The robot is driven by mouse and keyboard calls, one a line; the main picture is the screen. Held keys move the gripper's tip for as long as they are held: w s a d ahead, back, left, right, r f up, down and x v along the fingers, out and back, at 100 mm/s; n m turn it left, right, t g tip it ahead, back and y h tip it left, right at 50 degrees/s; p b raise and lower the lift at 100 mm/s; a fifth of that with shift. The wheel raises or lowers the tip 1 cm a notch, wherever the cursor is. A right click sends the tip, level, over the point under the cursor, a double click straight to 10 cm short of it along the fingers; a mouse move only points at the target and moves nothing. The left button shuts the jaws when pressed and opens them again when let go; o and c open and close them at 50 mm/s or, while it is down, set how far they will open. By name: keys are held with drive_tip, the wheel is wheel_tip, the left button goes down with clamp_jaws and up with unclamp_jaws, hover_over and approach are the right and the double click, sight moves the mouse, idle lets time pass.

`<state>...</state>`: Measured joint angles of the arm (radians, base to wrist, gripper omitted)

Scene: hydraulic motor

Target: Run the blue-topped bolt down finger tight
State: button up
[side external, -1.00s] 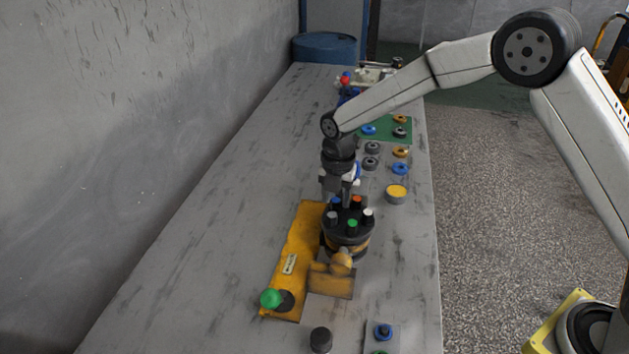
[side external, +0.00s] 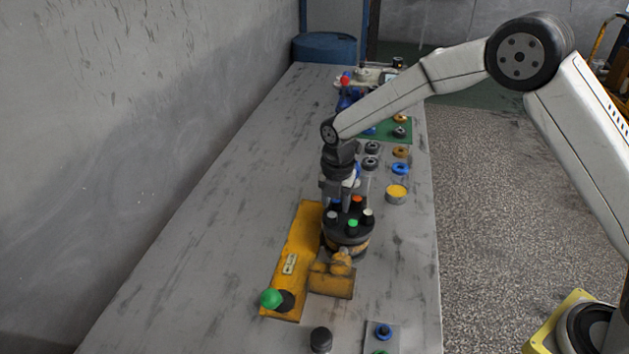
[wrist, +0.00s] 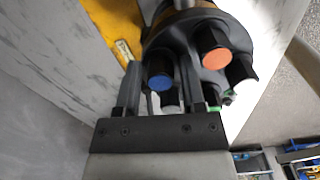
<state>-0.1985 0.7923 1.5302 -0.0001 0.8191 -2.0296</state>
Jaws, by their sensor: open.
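The blue-topped bolt (wrist: 160,82) stands in the top of the dark round motor (wrist: 190,28) in the wrist view. My gripper (wrist: 160,78) is open, with one finger on each side of the blue cap and gaps visible. In the side view my gripper (side external: 346,207) points down at the motor's top, at its back left, and partly hides the blue bolt (side external: 336,201). Orange (side external: 358,200), green (side external: 352,223) and white-topped (side external: 368,213) bolts stand in the same motor top. How far the blue bolt is threaded in cannot be told.
A yellow-topped can (side external: 396,194) and several rings lie to the right and behind. A black cylinder (side external: 321,339) stands in front. The left side of the bench (side external: 190,240) is clear.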

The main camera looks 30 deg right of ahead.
drive_tip(key=shift+r, duration=0.1)
idle(0.7)
drive_tip(key=shift+c, duration=0.2)
clamp_jaws()
drive_tip(key=shift+m, duration=0.3)
drive_tip(key=shift+m, duration=1.8)
